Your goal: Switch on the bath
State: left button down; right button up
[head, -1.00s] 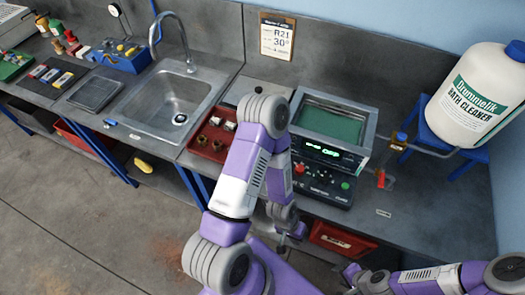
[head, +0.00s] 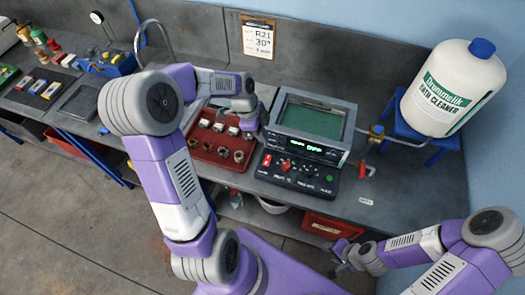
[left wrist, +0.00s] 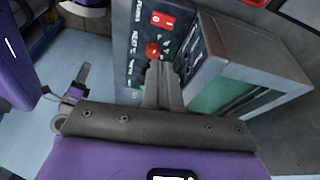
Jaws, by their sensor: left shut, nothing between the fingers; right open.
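The bath (head: 312,120) is a grey box with green contents and a lit green display, at the back of the bench. Its dark control panel (head: 298,178) in front carries knobs and a red rocker switch (head: 266,160) at the left end. In the left wrist view the red rocker switch (left wrist: 162,19) lies beyond a red knob (left wrist: 152,50). My left gripper (head: 262,143) is shut and empty, above the panel's left side. In the left wrist view its fingertips (left wrist: 158,66) appear close to the red knob; contact cannot be told. My right gripper (head: 343,256) is open, in front of the bench.
A red tray (head: 208,161) with several small parts sits left of the panel, beneath my left forearm. A white cleaner bottle (head: 447,92) stands on a blue stand at the right. A tap with a red handle (head: 366,170) is right of the bath.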

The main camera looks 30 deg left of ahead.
pick_arm(q)
jog(key=a+r+m, duration=0.1)
send_near(268, 158)
jog(key=x, duration=0.5)
jog(key=shift+w+d, duration=0.2)
jog(key=shift+d, duration=0.15)
jog(key=shift+w+f+p, duration=0.1)
jog(key=shift+f+p, duration=0.2)
jog(key=shift+f, duration=0.2)
jog(key=b, duration=0.1)
jog(key=f+b, duration=0.1)
jog(key=b, duration=0.1)
jog(key=shift+w+a+f, duration=0.15)
jog(key=shift+w+f, duration=0.05)
jog(key=shift+w, duration=0.05)
jog(key=shift+b, duration=0.5)
jog(key=shift+r, duration=0.15)
jog(key=shift+s, duration=0.45)
